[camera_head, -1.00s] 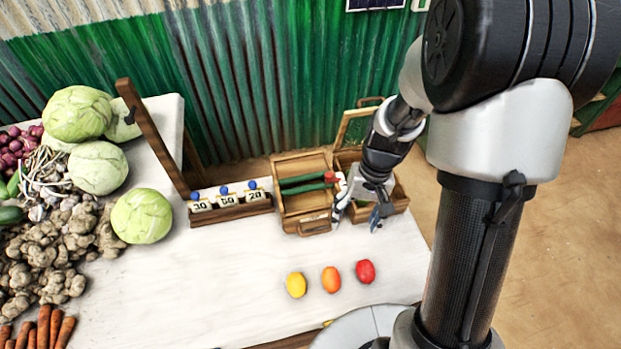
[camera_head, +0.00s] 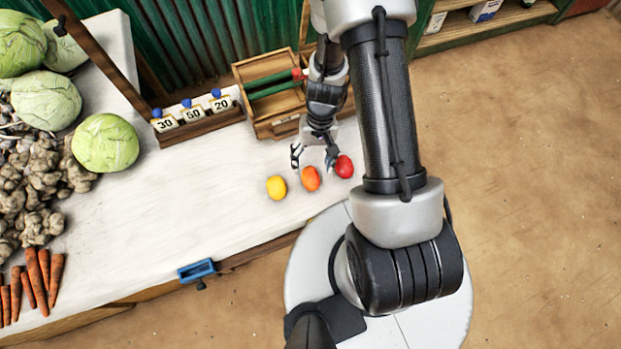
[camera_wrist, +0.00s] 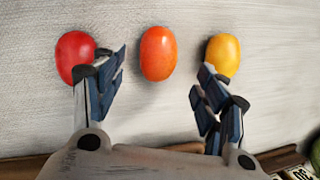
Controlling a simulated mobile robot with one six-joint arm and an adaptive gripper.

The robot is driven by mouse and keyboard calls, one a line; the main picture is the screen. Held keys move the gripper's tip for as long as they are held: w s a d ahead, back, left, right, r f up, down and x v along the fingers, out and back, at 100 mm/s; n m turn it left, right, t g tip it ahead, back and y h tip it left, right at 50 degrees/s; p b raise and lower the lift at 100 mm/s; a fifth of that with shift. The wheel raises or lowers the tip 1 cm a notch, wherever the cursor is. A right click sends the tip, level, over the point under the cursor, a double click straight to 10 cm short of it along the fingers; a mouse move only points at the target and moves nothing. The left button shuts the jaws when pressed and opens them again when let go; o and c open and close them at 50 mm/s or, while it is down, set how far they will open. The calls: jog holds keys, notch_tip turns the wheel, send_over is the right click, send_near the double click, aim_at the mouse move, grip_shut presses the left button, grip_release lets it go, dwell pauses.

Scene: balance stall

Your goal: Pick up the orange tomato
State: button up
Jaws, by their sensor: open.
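The orange tomato (camera_head: 310,179) lies on the white table between a yellow tomato (camera_head: 277,187) and a red tomato (camera_head: 344,166). My gripper (camera_head: 314,158) is open and empty, just behind the orange tomato in the head view. In the wrist view the orange tomato (camera_wrist: 158,54) lies ahead of and between the spread fingers of my gripper (camera_wrist: 160,80). There the left finger overlaps the edge of the red tomato (camera_wrist: 74,55); I cannot tell whether they touch. The right finger's tip is close to the yellow tomato (camera_wrist: 223,54).
Cabbages (camera_head: 105,143), ginger (camera_head: 40,200) and carrots (camera_head: 36,275) lie at left.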

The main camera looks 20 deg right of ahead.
aim_at(311, 174)
jog(key=shift+b+x, duration=1.35)
jog(key=shift+x, duration=1.4)
jog(key=shift+s+d, duration=0.1)
jog(key=shift+s, duration=0.05)
jog(key=c, duration=1.2)
jog(key=shift+r, duration=0.15)
